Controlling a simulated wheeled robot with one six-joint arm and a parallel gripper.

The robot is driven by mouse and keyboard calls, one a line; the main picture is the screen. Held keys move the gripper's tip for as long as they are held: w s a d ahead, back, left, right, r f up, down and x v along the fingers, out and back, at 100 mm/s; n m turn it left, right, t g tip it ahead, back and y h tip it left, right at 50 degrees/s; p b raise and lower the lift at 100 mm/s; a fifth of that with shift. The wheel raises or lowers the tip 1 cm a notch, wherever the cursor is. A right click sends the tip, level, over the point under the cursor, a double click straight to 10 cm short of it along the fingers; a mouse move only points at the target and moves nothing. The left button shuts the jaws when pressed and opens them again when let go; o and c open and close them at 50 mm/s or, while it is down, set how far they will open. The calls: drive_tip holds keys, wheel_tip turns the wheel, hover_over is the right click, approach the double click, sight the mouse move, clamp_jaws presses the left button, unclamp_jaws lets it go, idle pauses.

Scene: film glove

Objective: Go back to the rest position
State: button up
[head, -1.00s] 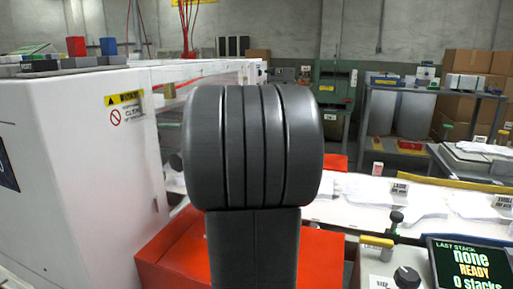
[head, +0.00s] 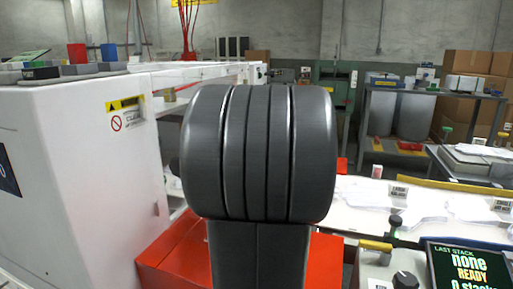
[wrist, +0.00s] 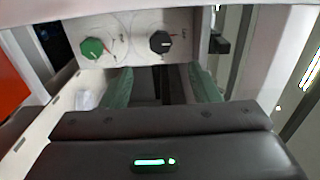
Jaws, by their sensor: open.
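My gripper (wrist: 162,88) shows in the wrist view with two greenish fingers spread apart. It is open and nothing shows between the fingers. Beyond the fingertips is a pale panel with a green knob (wrist: 93,47) and a black knob (wrist: 160,42). In the head view my own dark arm fills the middle and hides what lies behind it; the gripper itself does not show there.
A white machine cabinet (head: 75,170) stands close on the left. A red bin (head: 185,255) is low behind my arm. A white table with film pieces (head: 420,200) runs to the right. A screen (head: 472,268) and control panel stand at front right.

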drive_tip(key=w+a+m+p, duration=0.3)
drive_tip(key=a+m+p, duration=0.6)
drive_tip(key=m+p, duration=0.8)
drive_tip(key=p, duration=0.7)
idle(0.8)
drive_tip(key=shift+m+p, duration=0.4)
